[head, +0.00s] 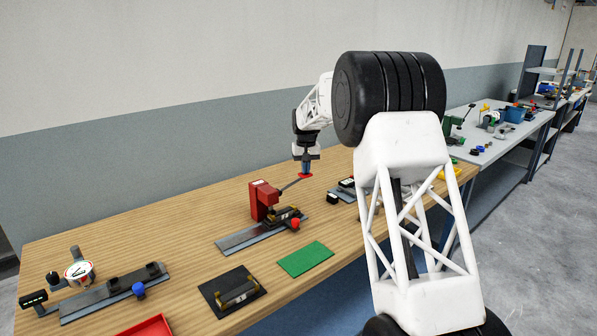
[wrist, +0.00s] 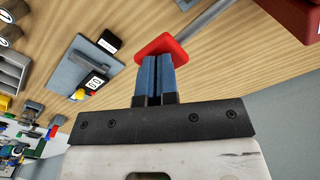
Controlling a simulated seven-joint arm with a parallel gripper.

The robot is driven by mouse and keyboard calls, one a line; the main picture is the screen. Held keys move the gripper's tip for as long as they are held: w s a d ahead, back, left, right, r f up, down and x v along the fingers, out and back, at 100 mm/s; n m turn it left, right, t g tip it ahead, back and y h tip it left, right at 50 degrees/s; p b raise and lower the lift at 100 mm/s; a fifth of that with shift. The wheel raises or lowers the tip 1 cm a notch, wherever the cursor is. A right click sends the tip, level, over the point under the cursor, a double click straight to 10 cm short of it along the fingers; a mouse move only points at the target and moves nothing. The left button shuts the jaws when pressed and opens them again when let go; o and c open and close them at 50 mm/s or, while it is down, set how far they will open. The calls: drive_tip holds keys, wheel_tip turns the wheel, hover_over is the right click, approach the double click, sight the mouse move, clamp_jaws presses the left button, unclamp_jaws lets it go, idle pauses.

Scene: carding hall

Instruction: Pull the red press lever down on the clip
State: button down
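The red press (head: 262,200) stands on the wooden bench. Its lever is a grey rod (head: 291,184) that slopes upward to the right and ends in a red handle (head: 305,175). In the wrist view the red handle (wrist: 162,46) lies at the tips of my gripper (wrist: 158,60). The blue fingers are together with only a thin dark line between them, and they overlap the handle's near edge; whether they touch it I cannot tell. My gripper (head: 306,168) shows small above the handle in the head view. A dark part with yellow bits (head: 282,214), perhaps the clip, sits at the press's base.
A green mat (head: 305,260) and a black tray (head: 217,311) lie in front of the press. A gauge fixture (head: 79,271) stands at the left. A grey plate (wrist: 80,63) with small dark blocks lies near the handle. Bare wood lies behind the press.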

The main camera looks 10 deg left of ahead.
wheel_tip(320, 180, up, 10)
idle(1.7)
drive_tip(key=shift+r, duration=0.1)
drive_tip(key=s+d+r+m, duration=0.1)
drive_tip(key=s+d+r, duration=0.4)
drive_tip(key=s, duration=0.7)
drive_tip(key=s+d+r+t, duration=0.1)
drive_tip(key=s+d+r, duration=0.1)
drive_tip(key=s+d, duration=0.75)
drive_tip(key=s+d+r+m, duration=0.1)
drive_tip(key=s+d+r, duration=0.35)
drive_tip(key=s, duration=0.85)
drive_tip(key=s+d+f, duration=0.2)
drive_tip(key=s+f, duration=0.2)
drive_tip(key=s, duration=0.8)
drive_tip(key=s+d+f+t, duration=0.1)
drive_tip(key=s+d+f, duration=0.2)
drive_tip(key=s, duration=0.9)
drive_tip(key=s+d+f+m, duration=0.1)
drive_tip(key=s+d+f, duration=0.2)
drive_tip(key=s, duration=0.9)
drive_tip(key=shift+s+d+f+t, duration=0.2)
drive_tip(key=shift+f+t, duration=0.1)
drive_tip(key=shift+f, duration=1.45)
drive_tip(key=shift+w, duration=0.1)
